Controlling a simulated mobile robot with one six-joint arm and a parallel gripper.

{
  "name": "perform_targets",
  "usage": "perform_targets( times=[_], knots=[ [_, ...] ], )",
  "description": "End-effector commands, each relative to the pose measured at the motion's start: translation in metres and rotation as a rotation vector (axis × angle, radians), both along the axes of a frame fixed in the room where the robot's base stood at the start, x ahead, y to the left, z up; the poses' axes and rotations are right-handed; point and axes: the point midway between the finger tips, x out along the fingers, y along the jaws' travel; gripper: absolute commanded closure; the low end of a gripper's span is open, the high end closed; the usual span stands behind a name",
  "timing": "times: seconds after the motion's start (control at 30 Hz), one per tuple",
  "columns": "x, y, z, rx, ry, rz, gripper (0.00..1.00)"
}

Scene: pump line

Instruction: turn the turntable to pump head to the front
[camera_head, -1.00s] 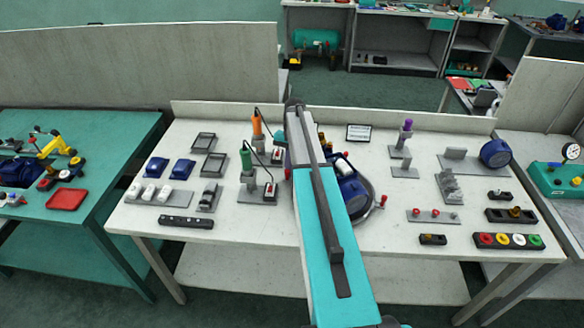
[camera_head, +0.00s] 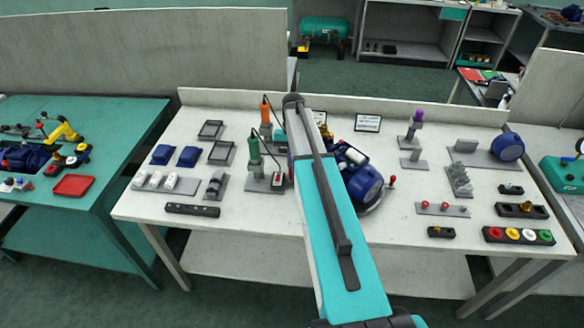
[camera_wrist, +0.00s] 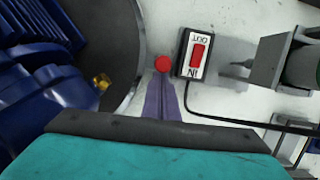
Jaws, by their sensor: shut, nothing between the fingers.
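The round grey turntable (camera_head: 372,208) stands mid-table, partly hidden behind my arm. The blue pump (camera_head: 366,187) lies on it with a rounded blue end toward the front right. A red-knobbed handle (camera_head: 392,181) shows on the turntable's right side. In the wrist view the turntable rim (camera_wrist: 128,88) and blue ribbed pump body (camera_wrist: 35,85) fill the left. My gripper (camera_wrist: 162,84) points down with its purple fingers shut and empty, just outside the rim. A red knob (camera_wrist: 163,63) is at its fingertips, seemingly touching. In the head view my arm hides the fingertips.
An IN/OUT switch box (camera_wrist: 195,54) is close beside the fingers, with its cable. A small sign (camera_head: 367,122) is behind the turntable.

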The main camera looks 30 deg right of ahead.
Motion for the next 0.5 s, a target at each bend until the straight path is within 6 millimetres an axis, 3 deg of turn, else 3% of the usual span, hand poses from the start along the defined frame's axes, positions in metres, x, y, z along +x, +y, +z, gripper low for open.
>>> perform_targets(
  times=[0.5],
  knots=[
    [0.004,0.0047,0.0,0.0,0.0,0.008,1.0]
  ],
)
